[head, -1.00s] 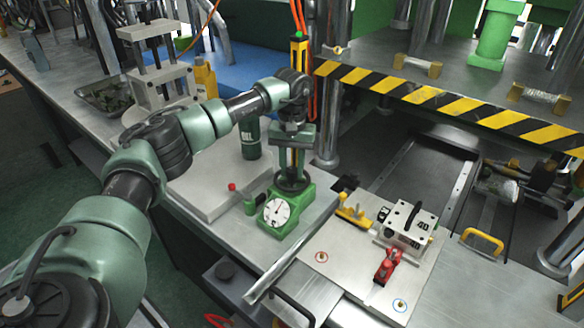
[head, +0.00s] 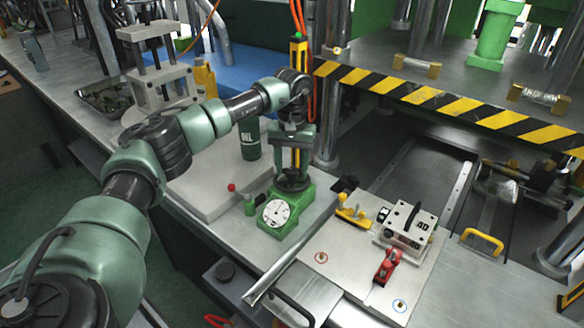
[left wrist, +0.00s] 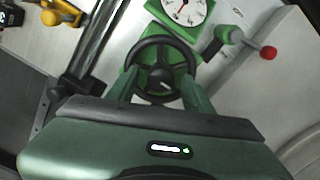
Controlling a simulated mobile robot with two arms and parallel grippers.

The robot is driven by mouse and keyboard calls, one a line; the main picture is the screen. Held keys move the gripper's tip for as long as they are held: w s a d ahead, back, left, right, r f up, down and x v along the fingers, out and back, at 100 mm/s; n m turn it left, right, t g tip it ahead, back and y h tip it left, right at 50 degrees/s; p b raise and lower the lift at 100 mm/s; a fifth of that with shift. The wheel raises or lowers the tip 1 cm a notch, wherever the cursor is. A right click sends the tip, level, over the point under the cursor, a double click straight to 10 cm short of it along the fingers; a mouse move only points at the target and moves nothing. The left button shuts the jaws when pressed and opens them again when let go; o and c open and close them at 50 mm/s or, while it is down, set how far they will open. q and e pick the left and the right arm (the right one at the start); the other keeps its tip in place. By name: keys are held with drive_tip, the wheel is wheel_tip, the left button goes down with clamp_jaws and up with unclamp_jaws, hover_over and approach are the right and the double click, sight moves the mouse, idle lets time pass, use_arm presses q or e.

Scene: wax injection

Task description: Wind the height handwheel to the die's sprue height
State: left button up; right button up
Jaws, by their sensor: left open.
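The black height handwheel (head: 292,185) sits on top of a green unit with a round white dial (head: 276,212), low in the middle of the head view. In the left wrist view the handwheel (left wrist: 161,62) is seen from above, its hub and spokes showing, with the dial (left wrist: 187,8) behind it. My left gripper (head: 293,172) points down over the wheel, open, with one finger on each side of it; I cannot tell whether they touch the rim. The die (head: 408,222), a pale block marked 40, stands on the plate to the right.
A red toggle clamp (head: 387,266) and a yellow-handled clamp (head: 352,213) flank the die. A small lever with a red knob (head: 232,187) stands left of the dial. A dark green oil bottle (head: 250,140) is behind the wheel. A striped press edge (head: 450,105) overhangs the right.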

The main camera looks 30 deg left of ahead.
sight(292, 169)
use_arm(q)
wheel_tip(292, 169, up, 8)
drive_tip(key=shift+f+b, duration=0.1)
drive_tip(key=shift+b, duration=0.55)
